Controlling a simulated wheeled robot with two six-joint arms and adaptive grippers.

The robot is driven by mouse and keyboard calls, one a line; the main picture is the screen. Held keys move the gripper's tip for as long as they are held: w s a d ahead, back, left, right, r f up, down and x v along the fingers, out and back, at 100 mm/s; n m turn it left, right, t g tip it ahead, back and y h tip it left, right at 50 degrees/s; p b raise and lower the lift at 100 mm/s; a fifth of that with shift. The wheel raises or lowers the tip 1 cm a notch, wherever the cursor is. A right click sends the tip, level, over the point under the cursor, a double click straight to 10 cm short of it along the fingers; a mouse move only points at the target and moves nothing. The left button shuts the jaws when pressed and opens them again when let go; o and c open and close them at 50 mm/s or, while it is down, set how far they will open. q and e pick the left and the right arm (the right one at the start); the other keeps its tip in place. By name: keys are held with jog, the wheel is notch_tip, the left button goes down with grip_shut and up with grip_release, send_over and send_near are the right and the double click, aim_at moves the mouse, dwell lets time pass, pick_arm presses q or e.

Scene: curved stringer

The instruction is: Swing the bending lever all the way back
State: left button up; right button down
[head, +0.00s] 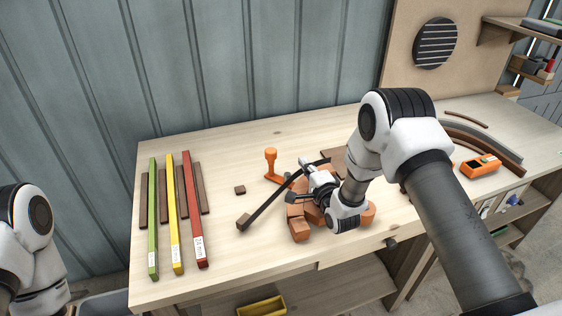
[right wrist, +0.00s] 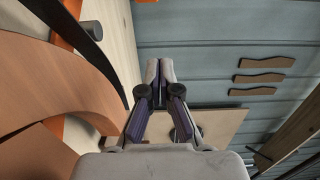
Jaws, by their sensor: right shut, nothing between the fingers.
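A long dark bar (head: 268,202), which looks like the bending lever, lies slantwise across the bench with a brown block-like end (head: 243,222) at the front left. Its far end runs behind my right gripper (head: 304,163) by the orange-brown bending form (head: 299,229). The right gripper is shut and empty, over the form and close to the bar; contact cannot be told. In the right wrist view its fingertips (right wrist: 160,69) are together, with the curved form (right wrist: 62,75) and a dark bar (right wrist: 88,42) to the left. My left gripper is out of view.
Green (head: 153,220), yellow (head: 174,215) and red (head: 194,212) labelled strips lie at the left among brown strips. An orange upright handle (head: 270,163) stands behind the bar. A small dark block (head: 239,190) lies nearby. An orange device (head: 481,165) and curved strips are at the right.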

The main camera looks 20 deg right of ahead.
jog(key=shift+w+f, duration=0.2)
jog(key=shift+f, duration=0.5)
jog(key=shift+s+r, duration=0.2)
jog(key=shift+r, duration=0.05)
jog(key=w+a+p, duration=0.1)
jog(key=w, duration=0.2)
jog(key=w+a+p, duration=0.1)
jog(key=w, duration=0.2)
jog(key=w+a+p, duration=0.2)
jog(key=shift+w, duration=0.4)
jog(key=shift+s+a, duration=0.25)
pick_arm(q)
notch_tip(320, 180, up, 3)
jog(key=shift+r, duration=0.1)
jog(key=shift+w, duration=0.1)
pick_arm(e)
jog(key=shift+w+d+f, duration=0.1)
jog(key=shift+w+f, duration=0.05)
